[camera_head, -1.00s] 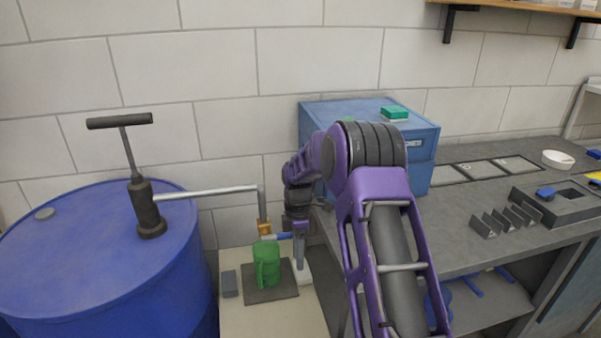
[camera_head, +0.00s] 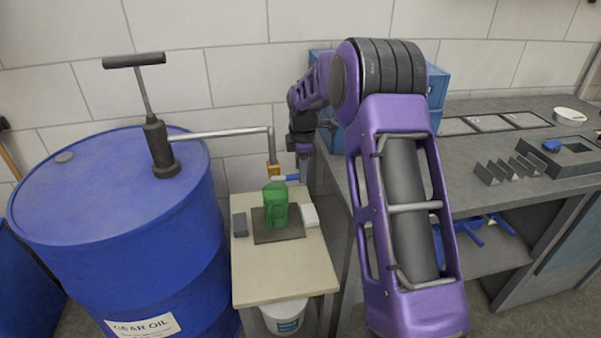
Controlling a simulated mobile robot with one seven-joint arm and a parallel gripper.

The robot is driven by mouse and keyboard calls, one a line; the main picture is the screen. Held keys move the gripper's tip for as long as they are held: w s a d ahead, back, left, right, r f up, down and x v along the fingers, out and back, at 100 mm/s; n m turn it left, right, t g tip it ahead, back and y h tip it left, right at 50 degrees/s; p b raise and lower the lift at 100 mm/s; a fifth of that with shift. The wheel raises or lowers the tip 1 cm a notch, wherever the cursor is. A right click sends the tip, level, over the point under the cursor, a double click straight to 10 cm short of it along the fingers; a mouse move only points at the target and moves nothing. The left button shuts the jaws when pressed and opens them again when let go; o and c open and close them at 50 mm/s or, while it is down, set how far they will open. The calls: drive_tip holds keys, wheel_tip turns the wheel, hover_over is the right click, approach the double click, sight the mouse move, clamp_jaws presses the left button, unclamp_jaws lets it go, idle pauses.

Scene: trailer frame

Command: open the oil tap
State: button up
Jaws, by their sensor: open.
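The oil tap (camera_head: 273,170) is a small brass body at the down-turned end of a grey pipe (camera_head: 215,133) from the drum pump. A blue lever (camera_head: 291,178) sticks out to its right. A green jug (camera_head: 275,204) stands upright below the tap on a dark square mat (camera_head: 292,232). My gripper (camera_head: 303,172) is just right of the tap, pointing down, with its fingers close to the blue lever's end. It is open. The fingers are small and partly hidden, so I cannot tell whether they touch the lever.
A blue gear oil drum (camera_head: 120,245) with a hand pump (camera_head: 158,148) stands left. The small table (camera_head: 285,275) also holds a grey block (camera_head: 239,224) and a white object (camera_head: 310,216). A grey workbench (camera_head: 480,220) is at right, with a blue cabinet (camera_head: 437,92) behind my arm.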

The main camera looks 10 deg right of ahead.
drive_tip(key=shift+w+f, duration=0.1)
drive_tip(key=shift+f, duration=0.45)
clamp_jaws()
idle(1.1)
